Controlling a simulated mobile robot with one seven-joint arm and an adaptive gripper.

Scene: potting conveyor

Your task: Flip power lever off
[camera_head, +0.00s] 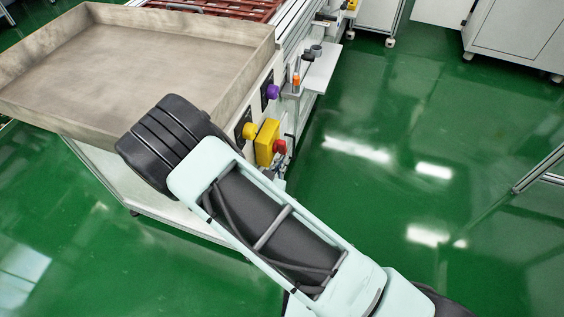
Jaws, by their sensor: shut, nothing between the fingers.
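A yellow box with a red knob (279,147) is on the conveyor's side, just past my arm. A yellow knob (250,130) and a purple knob (272,91) sit on dark plates beside it. A small upright orange-tipped part (296,80) and a dark-tipped stick (307,57) stand near the side shelf. I cannot tell which of these is the power lever. My pale green arm crosses the lower middle and hides part of the panel. I cannot make out my gripper; small grey parts below the red knob are too unclear to identify.
A large empty shallow tray (130,60) fills the upper left, close to my arm's black joint. Red slatted racks (220,8) lie behind it. A white side shelf (318,72) juts out. Green floor (430,120) is clear to the right. White cabinets (515,40) stand at the upper right.

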